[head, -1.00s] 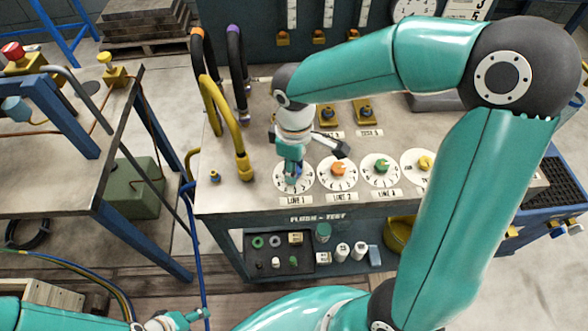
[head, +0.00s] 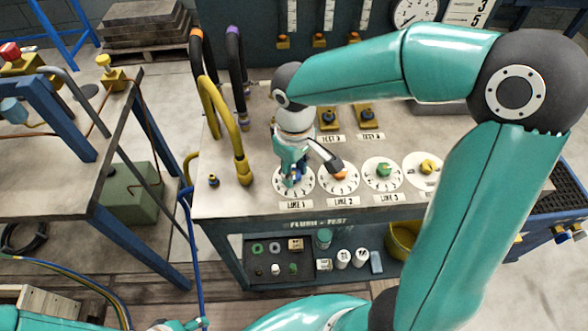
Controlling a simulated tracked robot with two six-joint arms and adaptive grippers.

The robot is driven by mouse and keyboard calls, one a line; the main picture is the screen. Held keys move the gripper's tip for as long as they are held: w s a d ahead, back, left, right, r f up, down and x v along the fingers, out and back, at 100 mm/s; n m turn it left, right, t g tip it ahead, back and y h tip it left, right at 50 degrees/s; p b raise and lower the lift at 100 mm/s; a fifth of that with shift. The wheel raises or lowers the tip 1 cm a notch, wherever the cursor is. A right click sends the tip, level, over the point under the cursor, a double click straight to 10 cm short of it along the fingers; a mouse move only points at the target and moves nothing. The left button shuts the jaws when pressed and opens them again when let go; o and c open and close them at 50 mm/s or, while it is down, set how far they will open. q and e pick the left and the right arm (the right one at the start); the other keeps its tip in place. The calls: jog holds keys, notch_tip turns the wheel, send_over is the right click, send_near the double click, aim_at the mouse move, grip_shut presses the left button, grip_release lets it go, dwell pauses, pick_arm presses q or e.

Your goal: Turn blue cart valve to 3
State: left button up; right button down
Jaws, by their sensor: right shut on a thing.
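The blue valve knob (head: 298,180) sits on the round white LINE 1 dial (head: 281,186) at the left of the cart's front row. My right gripper (head: 292,172) reaches down from above and is shut on the blue knob. The gripper hides most of the knob, so its pointing direction and the number it meets cannot be read. A dark part of the gripper juts right over the LINE 2 dial (head: 338,187). My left gripper (head: 188,325) shows only in part at the bottom edge, and its jaws are not clear.
An orange knob (head: 340,174), a green knob (head: 384,170) and a yellow knob (head: 429,166) sit on dials to the right. A yellow hose (head: 222,124) and a purple-banded hose (head: 236,66) stand at the left. My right arm covers the cart's right side.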

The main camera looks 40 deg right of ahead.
aim_at(294, 173)
jog(key=c, duration=0.8)
grip_release()
jog(key=shift+r, duration=0.15)
notch_tip(294, 173, up, 12)
jog(key=shift+f, duration=0.15)
